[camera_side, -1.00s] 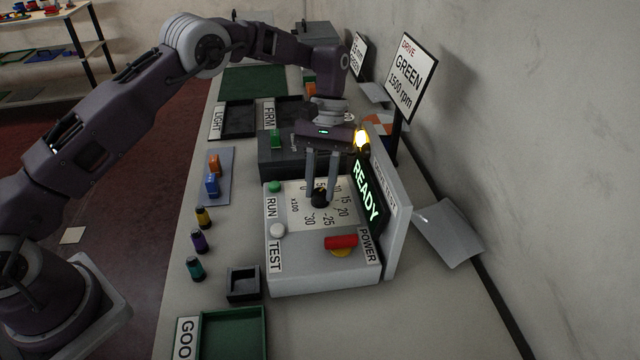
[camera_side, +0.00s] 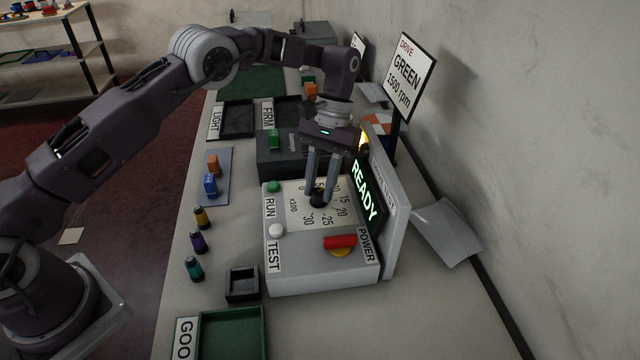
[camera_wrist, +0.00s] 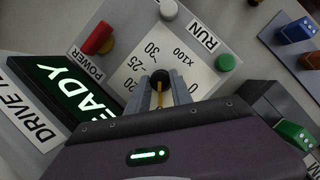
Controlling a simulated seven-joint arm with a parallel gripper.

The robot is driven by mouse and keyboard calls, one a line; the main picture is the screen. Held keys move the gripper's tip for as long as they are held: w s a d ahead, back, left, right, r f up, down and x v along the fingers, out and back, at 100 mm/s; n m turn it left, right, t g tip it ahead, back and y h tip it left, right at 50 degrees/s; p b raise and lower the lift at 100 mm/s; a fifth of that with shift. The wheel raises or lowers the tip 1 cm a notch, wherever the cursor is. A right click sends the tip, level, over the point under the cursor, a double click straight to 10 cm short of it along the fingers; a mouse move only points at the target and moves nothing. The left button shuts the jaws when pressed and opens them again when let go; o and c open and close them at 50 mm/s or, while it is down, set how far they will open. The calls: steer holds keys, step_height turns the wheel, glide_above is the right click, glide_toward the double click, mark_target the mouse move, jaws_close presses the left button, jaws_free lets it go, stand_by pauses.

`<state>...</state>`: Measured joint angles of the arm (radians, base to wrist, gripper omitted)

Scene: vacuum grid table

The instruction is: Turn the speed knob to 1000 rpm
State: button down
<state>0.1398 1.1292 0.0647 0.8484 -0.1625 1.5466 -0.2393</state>
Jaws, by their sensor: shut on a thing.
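The black speed knob (camera_side: 318,199) stands on a white dial plate on the light grey drive tester (camera_side: 300,275). The dial has numbers including 15, 20, 25 and 30, and "x100". My gripper (camera_side: 320,194) points down with its two fingers shut on the knob. In the wrist view the knob (camera_wrist: 160,76) shows between the fingertips, with a yellow stripe (camera_wrist: 159,97) running from it toward the gripper body. The exact mark it meets is hidden by my gripper. The display (camera_side: 366,192) reads READY in green.
A green RUN button (camera_side: 274,187), a white TEST button (camera_side: 277,230) and a red POWER switch (camera_side: 340,241) sit around the dial. The display panel rises close to the right of my gripper. A sign (camera_side: 405,77) reads "DRIVE GREEN 1500 rpm". A dark block stands behind the tester.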

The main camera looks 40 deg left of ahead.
steer(key=c, duration=1.1)
jaws_free()
steer(key=shift+c, duration=0.2)
step_height(320, 180, up, 10)
steer(key=w, duration=0.1)
steer(key=shift+a, duration=0.1)
steer(key=s+a+r+t, duration=0.25)
steer(key=s+r, duration=0.25)
steer(key=r, duration=0.4)
steer(key=s+a+r+t, duration=0.25)
steer(key=s+r, duration=0.25)
steer(key=r, duration=0.3)
steer(key=s+a+f+m+t, duration=0.1)
steer(key=s+f+t, duration=0.1)
steer(key=s, duration=0.9)
steer(key=s+a+f+m+t, duration=0.1)
steer(key=s+f+t, duration=0.2)
steer(key=s, duration=0.7)
steer(key=shift+s+a+f+y, duration=0.4)
steer(key=shift+f, duration=0.35)
